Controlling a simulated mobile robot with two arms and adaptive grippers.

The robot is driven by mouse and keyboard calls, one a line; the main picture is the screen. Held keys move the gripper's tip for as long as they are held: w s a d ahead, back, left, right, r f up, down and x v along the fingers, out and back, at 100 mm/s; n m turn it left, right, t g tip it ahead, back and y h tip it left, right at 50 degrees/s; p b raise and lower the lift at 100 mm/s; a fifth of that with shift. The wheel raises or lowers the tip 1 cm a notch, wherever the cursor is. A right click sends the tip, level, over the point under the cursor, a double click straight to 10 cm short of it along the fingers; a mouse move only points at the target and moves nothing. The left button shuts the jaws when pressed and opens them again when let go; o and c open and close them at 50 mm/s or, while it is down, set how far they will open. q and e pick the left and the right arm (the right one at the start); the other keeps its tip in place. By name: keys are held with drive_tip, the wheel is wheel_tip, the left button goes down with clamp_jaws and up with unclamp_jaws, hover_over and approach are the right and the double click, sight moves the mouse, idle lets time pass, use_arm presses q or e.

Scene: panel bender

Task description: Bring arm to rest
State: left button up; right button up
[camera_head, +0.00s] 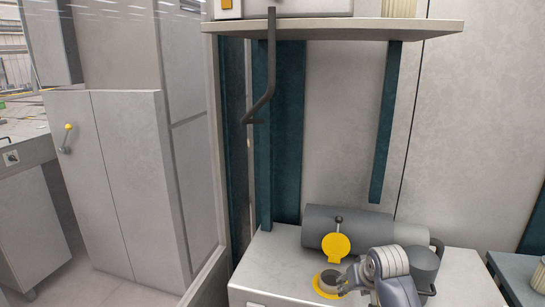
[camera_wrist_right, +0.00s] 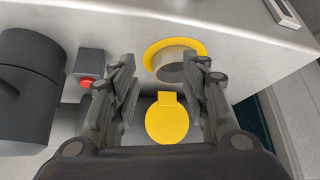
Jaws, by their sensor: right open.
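My right gripper (camera_head: 347,282) is low in the head view, over the machine's top beside the open filler neck. In the right wrist view my right gripper (camera_wrist_right: 164,68) is open, with nothing held between its fingers. The yellow lid (camera_head: 335,246) stands raised behind the neck in the head view. In the wrist view the yellow lid (camera_wrist_right: 167,120) shows between the fingers; whether they touch it I cannot tell. The filler neck with its yellow ring (camera_head: 322,287) is partly hidden by the gripper; it also shows in the wrist view (camera_wrist_right: 150,52). My left gripper is not in view.
A grey motor cylinder (camera_head: 345,226) lies behind the lid, and a dark round canister (camera_head: 425,268) stands right of my wrist. A red button (camera_wrist_right: 85,83) is left of the fingers. A shelf (camera_head: 330,28) with a hanging dark bar (camera_head: 270,70) is above. Open space lies between.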

drive_tip(key=s+f+g, duration=0.1)
drive_tip(key=s+f, duration=0.8)
drive_tip(key=s, duration=0.3)
drive_tip(key=s+a+f+n+g, duration=0.2)
drive_tip(key=s, duration=2.5)
wheel_tip(320, 180, down, 27)
drive_tip(key=s+g+b, duration=0.1)
drive_tip(key=s, duration=0.1)
drive_tip(key=s+d+f+g+b, duration=0.1)
drive_tip(key=s+d+f, duration=0.2)
drive_tip(key=s+f, duration=1.3)
drive_tip(key=shift+s+d+f+g, duration=0.2)
drive_tip(key=shift+s+f+g, duration=0.15)
drive_tip(key=shift+f, duration=0.5)
